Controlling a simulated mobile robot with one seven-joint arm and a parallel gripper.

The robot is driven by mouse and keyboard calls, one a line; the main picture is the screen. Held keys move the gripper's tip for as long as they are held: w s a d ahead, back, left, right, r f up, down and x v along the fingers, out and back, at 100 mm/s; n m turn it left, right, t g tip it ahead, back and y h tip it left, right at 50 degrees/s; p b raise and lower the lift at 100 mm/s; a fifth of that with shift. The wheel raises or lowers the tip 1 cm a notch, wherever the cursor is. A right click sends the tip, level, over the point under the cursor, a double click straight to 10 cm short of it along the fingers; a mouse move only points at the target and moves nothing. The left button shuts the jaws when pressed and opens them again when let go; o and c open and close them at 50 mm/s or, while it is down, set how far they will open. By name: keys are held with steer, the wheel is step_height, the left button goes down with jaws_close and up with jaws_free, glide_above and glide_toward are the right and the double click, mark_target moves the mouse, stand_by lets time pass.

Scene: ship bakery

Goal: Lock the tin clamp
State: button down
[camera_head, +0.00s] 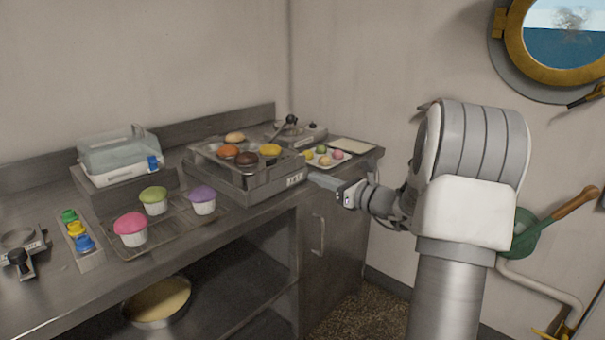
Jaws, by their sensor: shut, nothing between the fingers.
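A small grey device with an upright lever and black knob (291,120) stands at the back right of the counter, behind the tray of buns. Another device, with a round ring and a black knob (18,257), sits at the far left. I cannot tell for sure which is the tin clamp, or whether either is locked. My gripper (314,179) is shut and empty. It points left, by the counter's front edge, just right of the weighing platform's display and well apart from both devices.
A platform (262,188) with a display carries several buns. A plate (313,161) of small coloured sweets is behind my gripper. Left are three cupcakes on a rack (180,232), coloured knobs (75,229) and a clear-lidded box (118,155). A bowl (157,303) sits below.

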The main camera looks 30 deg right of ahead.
steer(key=b, duration=0.2)
glide_toward(274, 161)
steer(key=x, duration=0.5)
steer(key=shift+w+a+f, duration=0.1)
steer(key=shift+f, duration=0.15)
steer(key=shift+x, duration=0.8)
steer(key=shift+d+r+p, duration=0.2)
steer(key=shift+p, duration=0.1)
steer(key=shift+n+y, duration=0.3)
steer(key=shift+y, duration=0.1)
